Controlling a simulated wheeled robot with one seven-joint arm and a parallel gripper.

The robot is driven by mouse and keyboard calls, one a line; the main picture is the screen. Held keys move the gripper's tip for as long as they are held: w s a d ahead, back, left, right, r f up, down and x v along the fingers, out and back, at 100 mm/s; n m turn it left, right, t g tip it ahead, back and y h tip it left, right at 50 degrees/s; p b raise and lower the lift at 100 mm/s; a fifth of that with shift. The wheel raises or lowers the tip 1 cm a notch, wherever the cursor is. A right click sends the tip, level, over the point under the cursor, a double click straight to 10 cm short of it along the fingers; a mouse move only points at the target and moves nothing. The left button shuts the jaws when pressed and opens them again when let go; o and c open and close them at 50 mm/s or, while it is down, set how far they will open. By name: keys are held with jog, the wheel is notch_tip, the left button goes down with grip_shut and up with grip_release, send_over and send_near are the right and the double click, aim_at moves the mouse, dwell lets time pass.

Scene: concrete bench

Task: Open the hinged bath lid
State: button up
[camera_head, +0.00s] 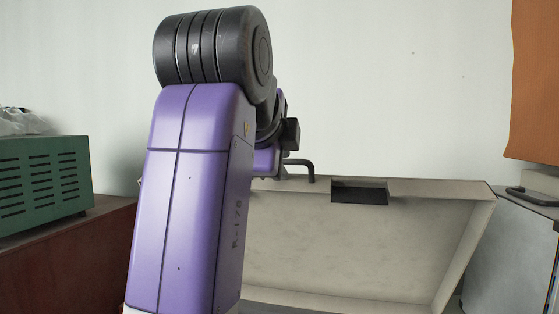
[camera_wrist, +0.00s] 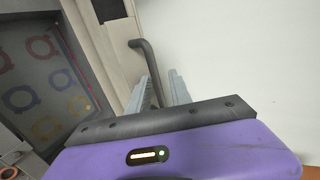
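The beige bath lid (camera_head: 350,245) stands raised and tilted in the head view, its recessed underside facing me. A dark bent handle (camera_head: 302,165) rises from its top edge, beside a dark rectangular cutout (camera_head: 359,192). In the wrist view the handle (camera_wrist: 146,58) runs down towards the space between my gripper's two grey fingers (camera_wrist: 161,90). The fingers are apart, with a gap between them. Whether either touches the handle is not clear. In the head view my purple arm hides the gripper and the lid's left part.
A green slotted box (camera_head: 45,180) sits on a reddish-brown cabinet (camera_head: 65,255) at left. A grey unit with a dark handle (camera_head: 532,197) stands close at right. An orange panel (camera_head: 535,80) hangs at upper right. Coloured rings (camera_wrist: 40,48) show on a grey surface in the wrist view.

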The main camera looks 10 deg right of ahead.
jog(key=shift+f, duration=0.2)
jog(key=b+v, duration=0.2)
jog(key=v, duration=0.6)
jog(key=shift+r, duration=0.2)
